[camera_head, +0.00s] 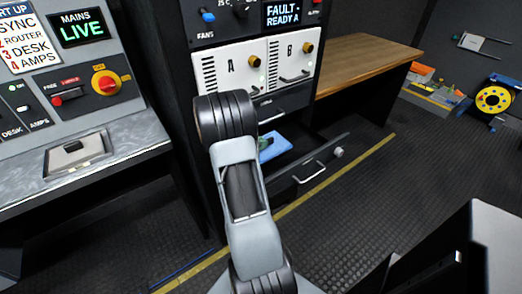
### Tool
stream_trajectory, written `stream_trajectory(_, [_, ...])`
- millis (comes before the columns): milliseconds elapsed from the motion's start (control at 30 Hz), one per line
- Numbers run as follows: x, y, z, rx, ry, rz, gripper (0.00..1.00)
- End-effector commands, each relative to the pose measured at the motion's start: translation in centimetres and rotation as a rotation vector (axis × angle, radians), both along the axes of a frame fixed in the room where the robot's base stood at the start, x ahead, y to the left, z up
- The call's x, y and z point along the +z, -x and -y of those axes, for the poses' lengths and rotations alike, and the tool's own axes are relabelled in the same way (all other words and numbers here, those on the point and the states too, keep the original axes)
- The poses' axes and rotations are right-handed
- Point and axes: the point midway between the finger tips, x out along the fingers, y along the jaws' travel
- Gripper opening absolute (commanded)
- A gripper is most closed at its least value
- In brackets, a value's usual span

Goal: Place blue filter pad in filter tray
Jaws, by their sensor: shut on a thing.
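The blue filter pad (275,148) shows just right of my arm, over the inside of an open dark drawer, which looks like the filter tray (311,163). I cannot tell whether the pad touches the drawer floor or is held a little above it. My gripper (265,143) is mostly hidden behind my arm; only a small dark part shows at the pad's left edge, where it is shut on the pad. The left part of the pad and of the drawer is hidden by my arm.
Above the drawer are white modules A (229,68) and B (291,60) with brass knobs. A wooden bench (362,58) stands right of the rack. A control desk (75,165) stands at left. Floor right of the drawer is clear; a yellow cable reel (494,98) stands farther back.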

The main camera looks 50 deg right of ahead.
Motion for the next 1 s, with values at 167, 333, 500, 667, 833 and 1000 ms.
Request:
stream_trajectory(167, [-2.5,0.1,0.4,0.000,-0.002,-0.004,0.00])
stream_trajectory(333, [-3.6,0.0,0.4,0.000,0.000,0.000,0.00])
stream_trajectory(500, [-3.5,0.0,0.4,0.000,0.000,0.000,0.00])
stream_trajectory(667, [-3.9,0.0,0.4,0.000,0.000,0.000,0.00])
stream_trajectory(833, [-3.9,0.1,0.4,0.000,0.000,0.000,0.30])
stream_trajectory(1000, [-3.9,0.1,0.4,0.000,0.000,0.000,0.42])
